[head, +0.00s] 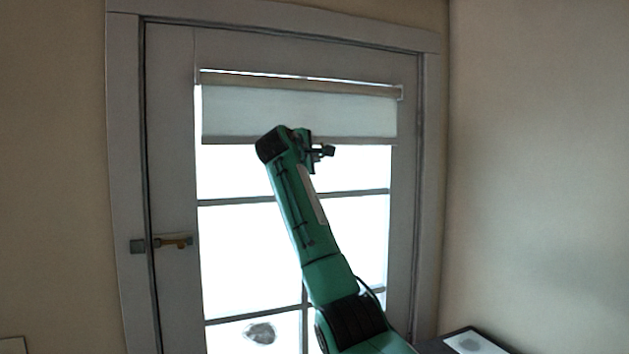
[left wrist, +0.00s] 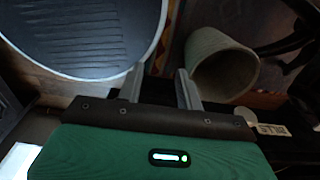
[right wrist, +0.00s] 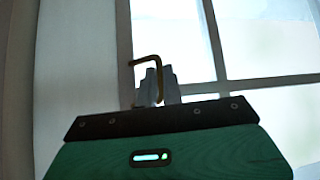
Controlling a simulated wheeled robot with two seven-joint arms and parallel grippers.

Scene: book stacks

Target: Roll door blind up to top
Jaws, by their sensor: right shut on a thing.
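The white blind (head: 300,110) covers the top part of the door's window (head: 245,240). Its bottom edge hangs a little above the upper crossbar. My right gripper (head: 325,152) is at that bottom edge, right of its middle; my forearm rises across the glass to it. In the right wrist view the gripper (right wrist: 158,88) is shut with a thin brown hook-shaped piece (right wrist: 147,60) between its fingers; whether this joins the blind is hidden. My left gripper (left wrist: 163,85) is open and empty, seen only in the left wrist view.
The white door has a brass lever handle (head: 175,242) at its left. A dark surface with a pale sheet (head: 475,343) is at the bottom right. Below my left gripper are a large round grey object (left wrist: 85,35) and a grey cylindrical bin (left wrist: 220,65).

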